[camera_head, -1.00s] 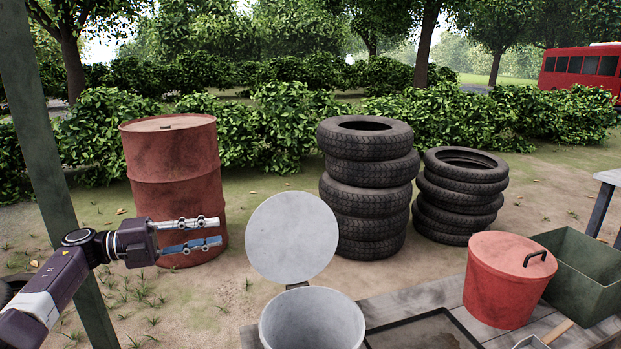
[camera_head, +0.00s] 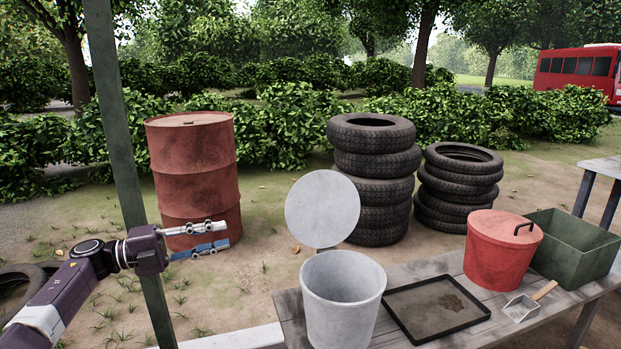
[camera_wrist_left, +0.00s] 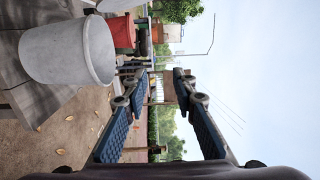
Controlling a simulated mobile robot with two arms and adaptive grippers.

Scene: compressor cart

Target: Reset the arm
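My left gripper (camera_head: 208,238) is at the left of the head view, in the air to the left of the bench. Its two fingers are apart with nothing between them. The left wrist view, turned on its side, also shows both fingers (camera_wrist_left: 160,110) spread and empty. The left arm comes in from the lower left, near a green post (camera_head: 122,160). My right gripper is in neither view.
A grey bin (camera_head: 343,310) with a raised round lid (camera_head: 322,208) stands on a wooden bench (camera_head: 405,270). A black tray (camera_head: 436,307), scoop (camera_head: 524,306), red lidded bucket (camera_head: 490,255) and green box (camera_head: 575,250) share it. A rusty barrel (camera_head: 193,175) and stacked tires (camera_head: 374,180) stand behind.

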